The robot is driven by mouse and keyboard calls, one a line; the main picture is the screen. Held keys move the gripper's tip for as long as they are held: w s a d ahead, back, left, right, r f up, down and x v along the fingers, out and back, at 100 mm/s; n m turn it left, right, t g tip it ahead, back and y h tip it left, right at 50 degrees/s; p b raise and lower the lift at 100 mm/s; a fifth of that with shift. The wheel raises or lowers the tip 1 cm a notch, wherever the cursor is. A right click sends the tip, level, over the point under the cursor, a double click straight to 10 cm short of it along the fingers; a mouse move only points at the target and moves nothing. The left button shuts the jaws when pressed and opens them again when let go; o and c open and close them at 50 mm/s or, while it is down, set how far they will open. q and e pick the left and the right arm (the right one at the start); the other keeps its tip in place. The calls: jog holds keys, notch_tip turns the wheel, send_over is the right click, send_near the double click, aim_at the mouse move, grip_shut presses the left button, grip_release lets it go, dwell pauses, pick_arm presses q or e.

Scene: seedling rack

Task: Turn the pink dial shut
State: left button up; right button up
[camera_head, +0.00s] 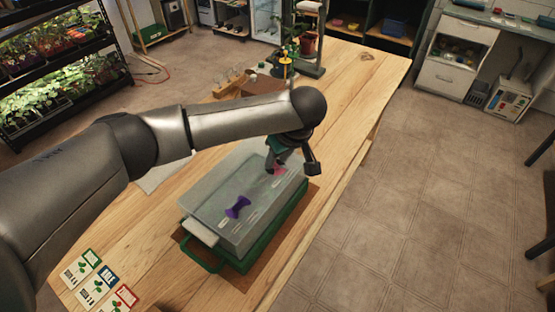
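A grey propagator lid (225,190) sits on a green tray (262,255) on the wooden table. The pink dial (280,171) is at the far right part of the lid's top. Only a small patch of it shows, since my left gripper partly covers it. A purple dial (238,207) is in full view on the nearer part of the lid. My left gripper (279,166) points down at the pink dial from above. The frame does not show clearly whether its fingers touch or close on the dial. My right gripper is not in view.
Seed cards (95,282) lie at the table's near left. A brown box (262,84), small glass jars and potted plants stand at the far end. The table (345,110) is bare right of the lid. Plant shelves (50,60) stand at the left wall.

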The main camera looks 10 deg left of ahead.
pick_arm(q)
jog(key=shift+f, duration=0.15)
grip_shut()
dwell(0.6)
